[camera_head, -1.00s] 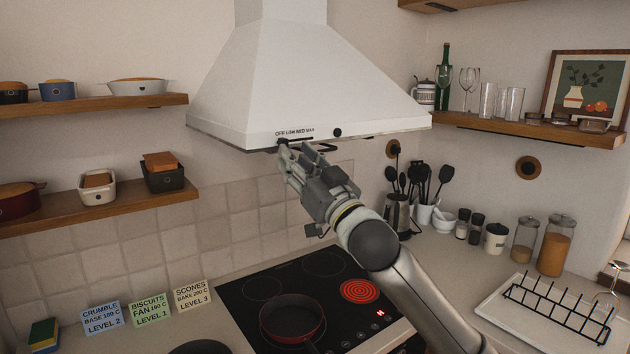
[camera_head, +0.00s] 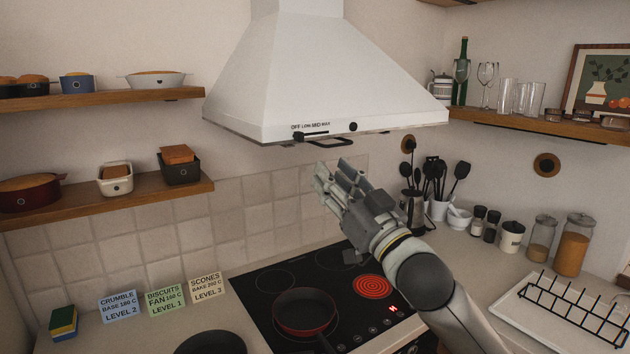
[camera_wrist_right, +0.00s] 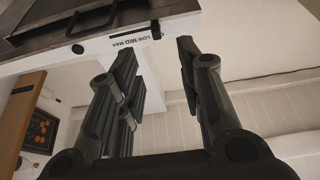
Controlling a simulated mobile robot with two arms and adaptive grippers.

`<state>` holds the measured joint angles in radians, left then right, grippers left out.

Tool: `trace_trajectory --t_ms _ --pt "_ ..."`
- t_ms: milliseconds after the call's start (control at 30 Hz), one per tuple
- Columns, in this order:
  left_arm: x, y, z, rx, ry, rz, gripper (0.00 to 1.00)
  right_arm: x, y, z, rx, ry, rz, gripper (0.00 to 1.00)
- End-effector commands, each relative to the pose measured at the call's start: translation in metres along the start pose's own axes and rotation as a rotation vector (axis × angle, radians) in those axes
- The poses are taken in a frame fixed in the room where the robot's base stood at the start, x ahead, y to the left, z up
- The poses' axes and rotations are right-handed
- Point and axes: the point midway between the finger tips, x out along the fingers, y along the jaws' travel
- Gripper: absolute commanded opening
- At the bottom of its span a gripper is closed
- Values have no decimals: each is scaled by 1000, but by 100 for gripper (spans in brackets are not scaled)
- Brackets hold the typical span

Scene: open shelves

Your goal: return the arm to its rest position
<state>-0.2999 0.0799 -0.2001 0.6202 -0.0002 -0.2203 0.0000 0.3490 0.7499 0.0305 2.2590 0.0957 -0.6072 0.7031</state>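My right gripper (camera_head: 335,180) is raised in front of the tiled wall, below and apart from the white range hood (camera_head: 325,85). Its fingers are spread with nothing between them, as the right wrist view (camera_wrist_right: 160,95) also shows. The hood's slider control (camera_head: 312,136) and the dark handle on its front edge are just above the fingers. The right arm comes up from the lower right, over the hob (camera_head: 255,300). My left gripper is not in view.
A red pan (camera_head: 305,312) stands on the hob, near a glowing red ring (camera_head: 372,287). Shelves with dishes (camera_head: 110,198) are at left. A utensil pot (camera_head: 438,209), jars (camera_head: 572,245) and a black rack (camera_head: 575,310) stand on the right counter.

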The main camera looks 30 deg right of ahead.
Motion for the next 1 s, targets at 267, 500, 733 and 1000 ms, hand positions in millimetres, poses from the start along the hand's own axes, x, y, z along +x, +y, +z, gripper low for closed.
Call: trace_trajectory --t_ms 267,500,733,1000 --pt "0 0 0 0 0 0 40 -3 -1 13 2 -30 7 34" --pt "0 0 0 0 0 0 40 -54 -15 139 -14 -355 75 34" --pt "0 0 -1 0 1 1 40 -169 -46 269 -55 -807 102 34" --pt "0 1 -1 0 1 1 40 -329 -93 344 -82 -1295 39 34"
